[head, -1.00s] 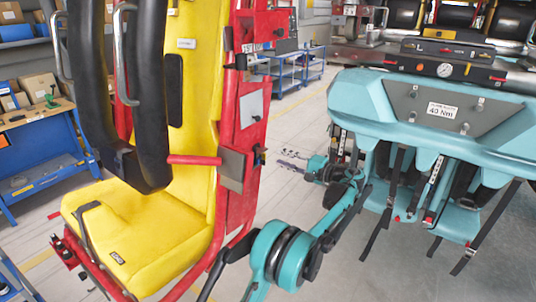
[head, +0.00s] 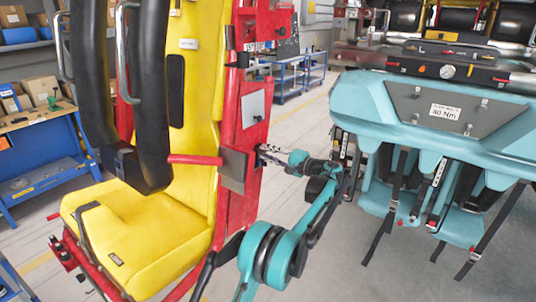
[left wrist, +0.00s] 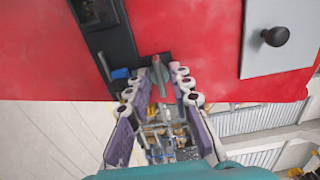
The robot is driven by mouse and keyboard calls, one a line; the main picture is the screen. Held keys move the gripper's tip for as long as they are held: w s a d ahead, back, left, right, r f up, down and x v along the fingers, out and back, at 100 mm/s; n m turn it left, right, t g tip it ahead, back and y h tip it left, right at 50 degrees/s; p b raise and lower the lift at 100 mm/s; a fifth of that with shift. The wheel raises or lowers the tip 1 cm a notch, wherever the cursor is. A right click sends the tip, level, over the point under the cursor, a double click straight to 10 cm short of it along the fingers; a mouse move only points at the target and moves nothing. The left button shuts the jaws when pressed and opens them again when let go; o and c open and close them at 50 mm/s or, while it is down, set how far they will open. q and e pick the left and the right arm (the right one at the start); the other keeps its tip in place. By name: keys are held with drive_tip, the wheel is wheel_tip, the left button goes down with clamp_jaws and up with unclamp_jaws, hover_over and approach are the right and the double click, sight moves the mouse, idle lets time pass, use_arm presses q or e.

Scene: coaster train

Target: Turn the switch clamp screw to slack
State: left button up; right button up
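My left gripper (head: 268,156) is at the right edge of the red side panel (head: 249,185) of the yellow seat, beside a dark grey box (head: 232,168). In the left wrist view its purple fingers (left wrist: 160,82) with white rollers are spread apart at the lower edge of the red panel. A dark grey bracket with a red-tipped part (left wrist: 165,90) stands between them; I see gaps and cannot tell whether they touch it. I cannot tell for certain that this part is the switch clamp screw. A small blue piece (left wrist: 120,73) lies just left of the fingers. My right gripper is out of view.
A grey plate with a black knob (left wrist: 278,36) is on the panel to the right. A black plate (left wrist: 104,40) is at the upper left. A teal seat row (head: 430,130) stands to the right. Open floor (head: 310,130) lies between seats.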

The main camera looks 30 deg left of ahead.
use_arm(q)
clamp_jaws()
drive_tip(key=shift+n+p, duration=3.5)
drive_tip(key=shift+n, duration=9.6)
drive_tip(key=shift+o, duration=2.2)
unclamp_jaws()
